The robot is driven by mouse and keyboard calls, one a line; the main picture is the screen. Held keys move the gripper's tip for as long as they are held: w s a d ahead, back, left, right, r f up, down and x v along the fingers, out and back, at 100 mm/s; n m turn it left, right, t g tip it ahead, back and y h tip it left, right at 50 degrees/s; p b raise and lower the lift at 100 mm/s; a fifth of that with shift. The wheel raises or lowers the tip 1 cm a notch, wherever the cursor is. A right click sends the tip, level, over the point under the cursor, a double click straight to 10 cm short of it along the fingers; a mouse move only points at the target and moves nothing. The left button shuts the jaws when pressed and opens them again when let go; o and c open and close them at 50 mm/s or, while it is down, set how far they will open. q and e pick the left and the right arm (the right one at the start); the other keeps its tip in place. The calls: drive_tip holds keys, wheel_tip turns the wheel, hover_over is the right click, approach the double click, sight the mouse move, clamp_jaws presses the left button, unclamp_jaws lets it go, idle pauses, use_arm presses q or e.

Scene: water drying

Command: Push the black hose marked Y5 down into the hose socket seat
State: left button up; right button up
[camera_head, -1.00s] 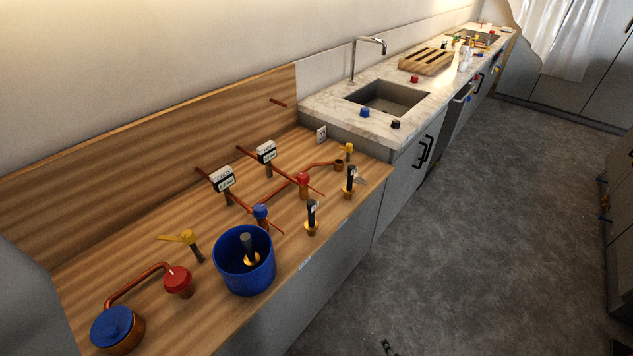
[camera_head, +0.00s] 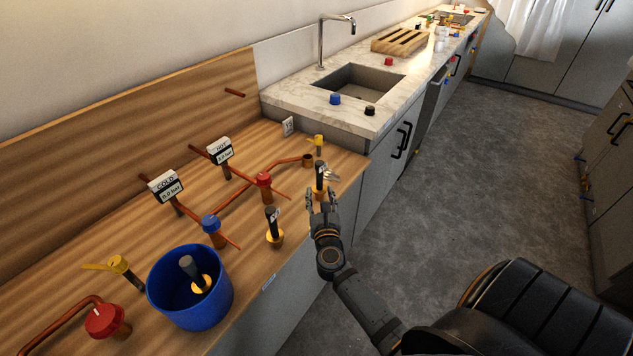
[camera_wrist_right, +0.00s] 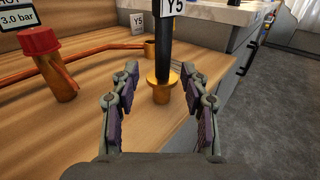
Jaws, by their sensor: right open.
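The black hose marked Y5 (camera_wrist_right: 163,45) stands upright in the right wrist view, with a white Y5 label near its visible top. Its lower end meets the brass hose socket seat (camera_wrist_right: 162,91) on the wooden counter; how deep it sits I cannot tell. In the head view the hose (camera_head: 320,176) stands at the counter's right end. My right gripper (camera_head: 322,200) is just in front of it. In the wrist view the open fingers (camera_wrist_right: 159,75) lie on either side of the hose and seat, with gaps. My left gripper is out of view.
A second black hose (camera_head: 272,222) in a brass seat stands to the left. A blue bucket (camera_head: 190,310) surrounds another. Red valve (camera_head: 264,182), blue valve (camera_head: 211,226), yellow-handled tap (camera_head: 318,142) and copper pipes crowd the counter. The marble sink counter (camera_head: 370,119) lies beyond.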

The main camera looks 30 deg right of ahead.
sight(320, 184)
drive_tip(key=shift+w+d, duration=0.3)
drive_tip(key=shift+w, duration=0.1)
drive_tip(key=shift+w+d+r, duration=0.1)
drive_tip(key=shift+w+r, duration=0.05)
drive_tip(key=shift+w, duration=0.05)
drive_tip(key=x, duration=0.4)
drive_tip(key=shift+w+d+p, duration=0.2)
drive_tip(key=shift+d+p, duration=0.1)
drive_tip(key=shift+p, duration=0.1)
drive_tip(key=shift+s+a, duration=0.1)
drive_tip(key=shift+c, duration=0.8)
clamp_jaws()
